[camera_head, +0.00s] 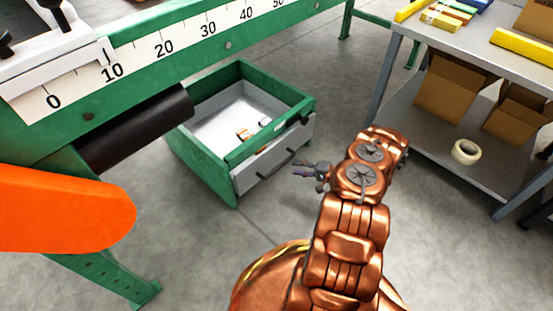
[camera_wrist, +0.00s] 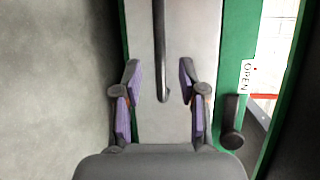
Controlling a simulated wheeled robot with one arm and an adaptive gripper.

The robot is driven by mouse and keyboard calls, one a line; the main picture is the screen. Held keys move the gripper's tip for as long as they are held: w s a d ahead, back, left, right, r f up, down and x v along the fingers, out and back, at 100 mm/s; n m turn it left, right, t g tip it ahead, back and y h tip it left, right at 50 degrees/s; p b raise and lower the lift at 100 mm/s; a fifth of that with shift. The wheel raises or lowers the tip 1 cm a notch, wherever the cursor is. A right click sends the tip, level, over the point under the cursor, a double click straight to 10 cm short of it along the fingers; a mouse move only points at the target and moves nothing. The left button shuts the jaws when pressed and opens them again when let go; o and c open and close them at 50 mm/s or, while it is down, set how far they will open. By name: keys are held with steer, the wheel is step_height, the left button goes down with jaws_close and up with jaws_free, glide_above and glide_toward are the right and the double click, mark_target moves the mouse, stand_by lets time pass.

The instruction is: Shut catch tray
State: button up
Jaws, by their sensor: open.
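The catch tray (camera_head: 204,157) is a green box with a pale inside, below the machine's ruled green beam. Its grey front panel (camera_head: 252,178) carries a dark bar handle (camera_head: 275,164). My gripper (camera_head: 309,171) is just right of this front, with its fingers apart. In the wrist view my gripper (camera_wrist: 158,72) has two purple-padded fingers, open and empty, facing the grey panel (camera_wrist: 200,30). The end of the handle (camera_wrist: 161,55) shows between the fingertips; I cannot tell whether they touch it. An OPEN label (camera_wrist: 247,76) and a dark knob (camera_wrist: 232,137) are beside the panel.
Small cartons (camera_head: 243,134) lie inside the tray. A black roller (camera_head: 135,130) and an orange part (camera_head: 60,212) are at the left. A grey shelf table (camera_head: 460,185) with boxes and a tape roll (camera_head: 466,151) stands right. Bare floor lies between.

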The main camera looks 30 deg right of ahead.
mark_target(281, 164)
steer(key=b+x, duration=0.3)
steer(key=x, duration=0.4)
steer(key=shift+w+a, duration=0.2)
steer(key=shift+a, duration=0.05)
jaws_close()
stand_by(0.5)
